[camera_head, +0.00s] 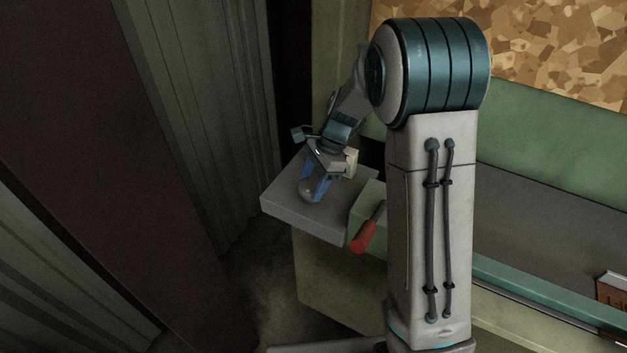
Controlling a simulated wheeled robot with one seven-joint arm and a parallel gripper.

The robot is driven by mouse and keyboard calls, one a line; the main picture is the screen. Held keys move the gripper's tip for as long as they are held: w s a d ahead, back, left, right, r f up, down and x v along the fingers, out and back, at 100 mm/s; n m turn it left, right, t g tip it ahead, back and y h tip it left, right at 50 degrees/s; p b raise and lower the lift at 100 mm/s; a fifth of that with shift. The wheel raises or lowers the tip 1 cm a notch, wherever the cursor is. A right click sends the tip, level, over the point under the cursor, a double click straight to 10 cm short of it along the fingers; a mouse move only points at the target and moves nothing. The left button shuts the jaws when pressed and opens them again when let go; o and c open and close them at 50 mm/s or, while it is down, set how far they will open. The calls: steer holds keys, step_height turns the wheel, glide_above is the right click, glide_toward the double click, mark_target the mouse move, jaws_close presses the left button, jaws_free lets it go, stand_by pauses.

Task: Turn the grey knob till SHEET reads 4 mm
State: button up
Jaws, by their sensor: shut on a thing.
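My gripper (314,188) reaches down over a grey block-like shelf (325,220) on the left end of a green machine. Its blue fingers are shut around a small rounded grey knob (307,190) at the shelf's top, which shows between them. A small cream-coloured piece (351,162) stands just right of my gripper; whether it is the SHEET readout I cannot tell. No mark or number is readable from here.
A lever with a red handle (364,237) sticks out just right of the grey shelf. The green machine (550,135) extends right behind my arm. A brown sign (614,292) is at the right edge. Dark corrugated panels (200,90) stand close on the left.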

steer(key=n+g, duration=0.1)
steer(key=n, duration=0.1)
steer(key=n+h, duration=0.1)
steer(key=n, duration=0.2)
steer(key=shift+w+a+g+p, duration=0.1)
steer(key=shift+w+g+p, duration=0.05)
steer(key=shift+g+p, duration=0.25)
steer(key=shift+a+n+g+h, duration=0.15)
steer(key=shift+n+h, duration=0.25)
steer(key=shift+n, duration=0.85)
steer(key=shift+d+n+g+h, duration=0.1)
steer(key=shift+n+g+h, duration=0.25)
steer(key=shift+n, duration=0.9)
steer(key=o, duration=1)
steer(key=shift+c, duration=0.2)
steer(key=shift+w+r, duration=0.1)
steer(key=shift+r, duration=0.05)
steer(key=b+v, duration=0.1)
steer(key=v, duration=1.2)
steer(key=shift+r, duration=0.3)
steer(key=shift+a, duration=0.15)
